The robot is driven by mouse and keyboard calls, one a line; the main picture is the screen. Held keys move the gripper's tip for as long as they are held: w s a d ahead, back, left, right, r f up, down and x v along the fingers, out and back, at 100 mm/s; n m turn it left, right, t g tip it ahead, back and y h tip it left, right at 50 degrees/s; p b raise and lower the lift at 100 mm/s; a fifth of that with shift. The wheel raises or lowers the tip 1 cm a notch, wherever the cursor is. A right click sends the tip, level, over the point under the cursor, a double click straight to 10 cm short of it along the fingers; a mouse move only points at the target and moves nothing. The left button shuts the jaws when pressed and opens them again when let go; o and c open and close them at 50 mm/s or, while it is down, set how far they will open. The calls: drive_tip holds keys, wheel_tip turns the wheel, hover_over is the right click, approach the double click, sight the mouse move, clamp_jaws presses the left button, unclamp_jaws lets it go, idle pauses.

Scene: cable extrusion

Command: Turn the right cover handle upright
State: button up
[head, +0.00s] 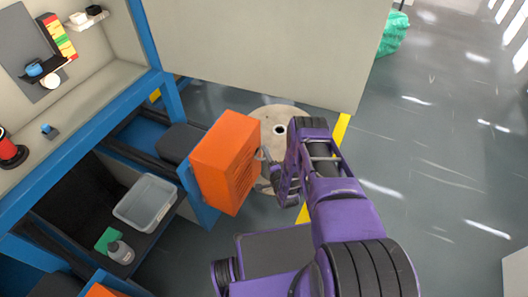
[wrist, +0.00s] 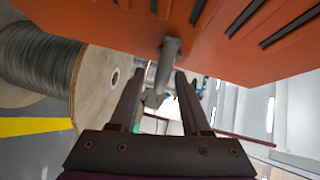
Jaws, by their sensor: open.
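An orange cover (head: 225,165) with dark slots stands open at the end of the blue frame in the head view. It fills the top of the wrist view (wrist: 260,35). A small grey handle (head: 262,154) sticks out from its right side. In the wrist view the handle (wrist: 168,58) comes down from the cover's edge into the gap between my fingers. My gripper (wrist: 160,74) is open, with one finger on each side of the handle. I cannot tell whether either finger touches it. In the head view my purple arm partly hides the gripper (head: 268,170).
A cable spool (wrist: 75,70) with a wooden flange stands behind the cover, on the left in the wrist view. A grey panel (head: 260,45) rises behind. A blue-framed bench (head: 100,110) with a clear bin (head: 146,203) is at left.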

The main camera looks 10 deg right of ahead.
clamp_jaws()
idle(0.3)
drive_tip(key=shift+f+n+t, duration=0.1)
drive_tip(key=shift+n+t, duration=0.6)
drive_tip(key=shift+t, duration=0.2)
drive_tip(key=shift+n+t+y, duration=0.4)
drive_tip(key=shift+n+t, duration=0.4)
drive_tip(key=shift+n, duration=0.1)
unclamp_jaws()
